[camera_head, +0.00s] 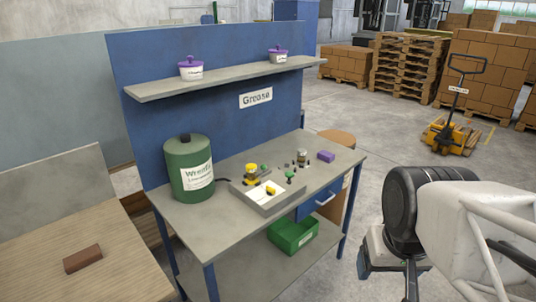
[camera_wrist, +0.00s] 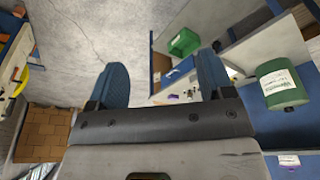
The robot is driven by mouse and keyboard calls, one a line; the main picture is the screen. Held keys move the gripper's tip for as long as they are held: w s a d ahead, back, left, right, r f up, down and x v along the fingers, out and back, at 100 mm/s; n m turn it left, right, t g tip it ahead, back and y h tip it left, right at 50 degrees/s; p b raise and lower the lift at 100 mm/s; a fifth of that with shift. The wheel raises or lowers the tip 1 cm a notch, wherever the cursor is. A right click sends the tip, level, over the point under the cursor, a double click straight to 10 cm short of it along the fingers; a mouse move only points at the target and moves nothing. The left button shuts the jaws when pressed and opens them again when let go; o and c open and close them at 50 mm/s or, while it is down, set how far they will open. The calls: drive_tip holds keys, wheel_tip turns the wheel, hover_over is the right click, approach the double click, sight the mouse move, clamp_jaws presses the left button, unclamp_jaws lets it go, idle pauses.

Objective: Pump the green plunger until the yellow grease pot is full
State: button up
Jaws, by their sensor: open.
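A small yellow pot (camera_head: 251,173) stands by the back edge of a shallow grey tray (camera_head: 238,192) on the workbench. Another small yellow item (camera_head: 271,190) lies in the tray. A small green-topped piece (camera_head: 290,176) stands just right of the tray; I cannot tell whether this is the plunger. The pot's fill level is too small to see. My gripper (camera_wrist: 162,78) is open and empty in the wrist view, its blue fingertips wide apart, well away from the bench items. My fingers cannot be made out in the head view.
A large green drum (camera_head: 190,168) stands left of the tray; it also shows in the wrist view (camera_wrist: 282,86). A jar (camera_head: 302,158) and a purple block (camera_head: 326,156) are at the right. Two purple-lidded tubs (camera_head: 191,70) sit on the shelf (camera_head: 225,79) above. A green crate (camera_head: 292,234) is below.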

clamp_jaws()
idle(0.4)
idle(1.4)
